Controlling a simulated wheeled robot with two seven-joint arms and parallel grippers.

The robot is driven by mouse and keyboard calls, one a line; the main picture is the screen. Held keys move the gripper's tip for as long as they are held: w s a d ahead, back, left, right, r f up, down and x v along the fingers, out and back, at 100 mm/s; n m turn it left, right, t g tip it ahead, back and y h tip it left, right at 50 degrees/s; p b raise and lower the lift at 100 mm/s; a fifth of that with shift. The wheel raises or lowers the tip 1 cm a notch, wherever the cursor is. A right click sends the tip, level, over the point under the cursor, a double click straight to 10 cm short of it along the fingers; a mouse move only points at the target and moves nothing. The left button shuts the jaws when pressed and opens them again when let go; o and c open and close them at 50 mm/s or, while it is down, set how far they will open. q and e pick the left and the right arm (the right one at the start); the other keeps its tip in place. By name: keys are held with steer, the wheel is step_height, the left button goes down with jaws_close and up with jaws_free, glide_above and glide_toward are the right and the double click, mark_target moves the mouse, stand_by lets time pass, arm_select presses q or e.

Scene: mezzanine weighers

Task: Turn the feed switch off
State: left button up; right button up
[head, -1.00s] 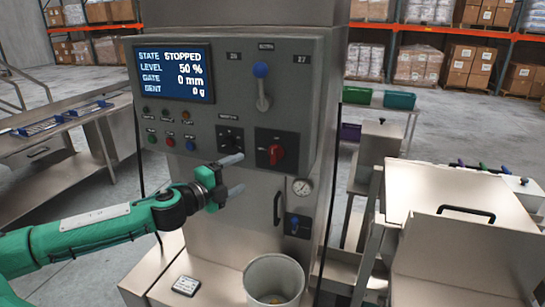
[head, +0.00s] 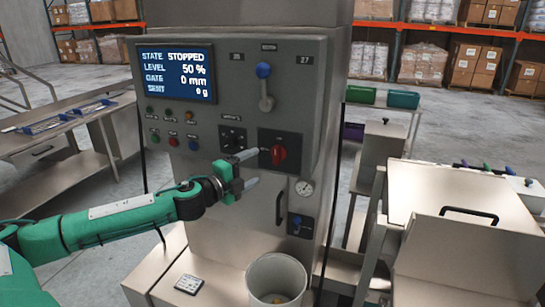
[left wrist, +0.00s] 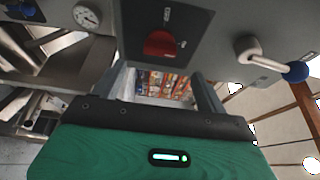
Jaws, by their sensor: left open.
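A red rotary switch (head: 279,155) sits on a black plate at the lower right of the grey control panel (head: 318,100). Its grip looks roughly upright; its lettering is too small to read. It also shows in the left wrist view (left wrist: 160,43), beyond the fingers. My left gripper (head: 251,168) is open and empty, just left of the switch and a little lower, with one finger above the other. In the left wrist view the gripper (left wrist: 163,75) has its fingers spread apart, with the switch between their directions. I cannot tell whether they touch it. My right gripper is not in view.
A blue-knobbed lever (head: 264,88) stands out above the switch, and a black knob (head: 232,140) is to its left. The screen (head: 176,72) reads STOPPED, level 50 %, gate 0 mm. A gauge (head: 304,188) and door handle (head: 279,208) are below. A bucket (head: 275,280) stands underneath.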

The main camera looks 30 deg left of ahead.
mark_target(274, 157)
arm_select(q)
steer(key=shift+w+d+r+p, duration=0.1)
steer(key=shift+w+d+p, duration=0.1)
steer(key=shift+w+p, duration=0.7)
steer(key=shift+w+d+r+p, duration=0.15)
steer(key=shift+w+p, duration=0.35)
steer(key=shift+w, duration=0.75)
steer(key=shift+w+d+f+p, duration=0.1)
steer(key=shift+w+d+p, duration=0.1)
steer(key=shift+w+p, duration=0.7)
steer(key=shift+w+d+p, duration=0.15)
steer(key=shift+w+p, duration=0.15)
steer(key=shift+w, duration=1)
steer(key=shift+c, duration=0.4)
steer(key=shift+f, duration=0.2)
steer(key=c, duration=0.9)
